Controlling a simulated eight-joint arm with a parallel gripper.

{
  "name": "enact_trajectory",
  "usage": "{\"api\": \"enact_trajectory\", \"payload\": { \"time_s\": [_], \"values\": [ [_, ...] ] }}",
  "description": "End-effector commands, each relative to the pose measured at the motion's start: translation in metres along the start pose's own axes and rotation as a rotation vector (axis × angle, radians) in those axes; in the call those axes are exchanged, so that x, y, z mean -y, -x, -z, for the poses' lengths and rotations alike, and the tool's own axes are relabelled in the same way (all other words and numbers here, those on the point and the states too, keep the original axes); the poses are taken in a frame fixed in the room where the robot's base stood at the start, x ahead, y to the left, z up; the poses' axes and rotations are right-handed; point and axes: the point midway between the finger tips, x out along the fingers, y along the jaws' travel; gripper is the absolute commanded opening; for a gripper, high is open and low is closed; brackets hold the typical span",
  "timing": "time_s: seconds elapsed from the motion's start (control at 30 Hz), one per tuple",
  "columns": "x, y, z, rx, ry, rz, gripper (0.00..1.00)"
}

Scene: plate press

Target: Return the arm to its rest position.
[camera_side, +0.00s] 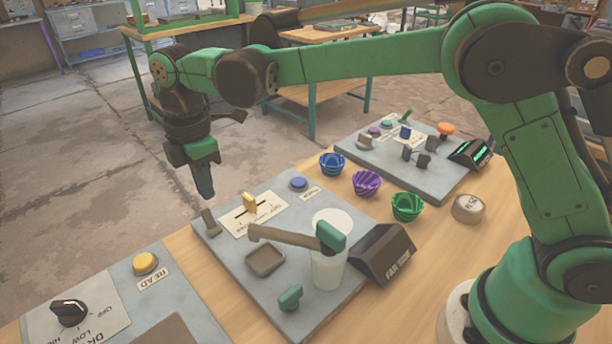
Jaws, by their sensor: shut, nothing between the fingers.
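My gripper (204,187) is at the end of my green and black arm, in the left part of the side view. It points down and is shut, with nothing between its fingers. It hangs above the back left edge of the middle grey panel (215,258), near a small grey lever (210,222). My arm reaches across the upper part of the view from its base at the lower right. I cannot tell the exact height of the fingertips above the panel.
A yellow button (145,263) and black knob (69,312) are at lower left.

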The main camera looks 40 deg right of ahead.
Motion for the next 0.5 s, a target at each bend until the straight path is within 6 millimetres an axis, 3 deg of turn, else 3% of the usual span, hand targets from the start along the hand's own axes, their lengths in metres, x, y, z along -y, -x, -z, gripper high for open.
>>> {"api": "enact_trajectory", "payload": {
  "time_s": [0.2, 0.5],
  "values": [
    [0.002, 0.013, 0.0, 0.0, 0.0, 0.0, 0.0],
    [0.003, 0.014, 0.0, 0.0, 0.0, 0.0, 0.0]
  ]
}}
